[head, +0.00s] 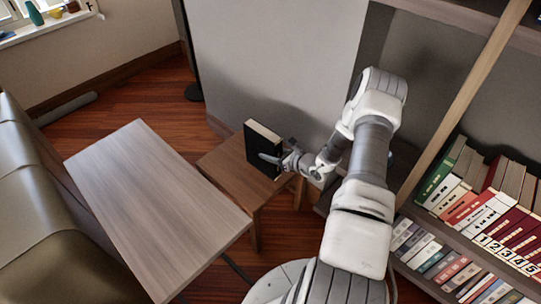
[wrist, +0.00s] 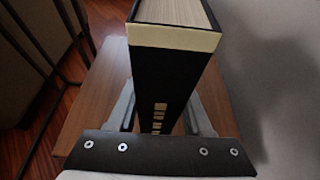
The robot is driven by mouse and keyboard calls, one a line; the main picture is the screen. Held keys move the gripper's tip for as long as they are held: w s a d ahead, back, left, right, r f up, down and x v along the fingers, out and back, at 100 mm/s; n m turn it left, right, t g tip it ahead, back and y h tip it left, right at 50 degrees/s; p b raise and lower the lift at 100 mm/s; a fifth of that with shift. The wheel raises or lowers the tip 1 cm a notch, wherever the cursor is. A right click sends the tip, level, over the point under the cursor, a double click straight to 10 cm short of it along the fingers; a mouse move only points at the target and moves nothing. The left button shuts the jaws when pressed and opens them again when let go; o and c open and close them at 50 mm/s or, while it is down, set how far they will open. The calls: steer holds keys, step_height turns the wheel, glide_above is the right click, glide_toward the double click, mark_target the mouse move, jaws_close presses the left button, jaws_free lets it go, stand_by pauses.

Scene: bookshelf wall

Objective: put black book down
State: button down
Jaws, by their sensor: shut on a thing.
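The black book (head: 260,146) stands upright above the small brown side table (head: 222,166) in the head view, its pale page edges facing up. In the wrist view the black book (wrist: 161,80) fills the middle, with its spine toward the camera. My gripper (head: 277,160) is shut on the black book from the right; in the wrist view the fingers (wrist: 160,115) lie on both sides of it. The side table's wooden top (wrist: 95,108) shows below the book. I cannot tell whether the book's lower edge touches the table.
A longer light-wood table (head: 150,200) stands left of the side table, and a sofa (head: 35,225) is at the far left. A grey wall panel (head: 275,60) rises behind the side table. A bookshelf (head: 470,232) with several books is on the right. The side table's left part is bare.

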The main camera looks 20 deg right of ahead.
steer(key=shift+w+r, duration=0.1)
steer(key=c, duration=0.8)
jaws_free()
steer(key=shift+f, duration=0.35)
steer(key=o, duration=0.5)
steer(key=shift+r, duration=0.1)
steer(key=shift+s+d+r, duration=0.15)
steer(key=shift+s+r, duration=0.15)
steer(key=shift+r, duration=0.05)
steer(key=p+v, duration=0.3)
steer(key=v, duration=0.8)
steer(key=shift+s, duration=0.25)
